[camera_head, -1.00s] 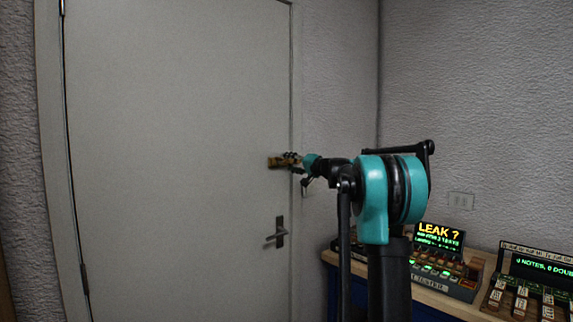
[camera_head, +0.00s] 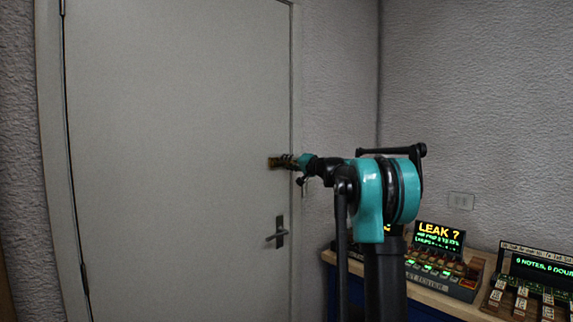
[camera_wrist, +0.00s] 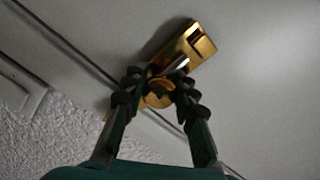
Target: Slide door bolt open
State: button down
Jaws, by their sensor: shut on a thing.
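The brass door bolt (camera_head: 274,163) is mounted near the right edge of the grey door (camera_head: 180,140), above the lever handle. In the wrist view its brass plate (camera_wrist: 201,46) lies tilted at the top, with a slot in it, and a round brass part (camera_wrist: 158,98) shows between my fingers. My gripper (camera_head: 291,161) is at the right end of the bolt. In the wrist view, my gripper (camera_wrist: 157,88) has its two dark fingers shut on the bolt's brass part. The fingers partly hide it, and I cannot tell how far the bolt extends.
The lever handle (camera_head: 279,233) is on the door below the bolt. A wooden bench (camera_head: 432,300) with lit display devices (camera_head: 440,262) stands at the right. A wall socket (camera_head: 461,201) is on the wall above it. The door's left side is clear.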

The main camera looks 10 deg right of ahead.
jog(key=shift+s+a, duration=1.1)
jog(key=shift+a, duration=0.3)
jog(key=c, duration=1.2)
grip_release()
jog(key=shift+a, duration=0.1)
jog(key=shift+o, duration=0.2)
jog(key=v, duration=1.2)
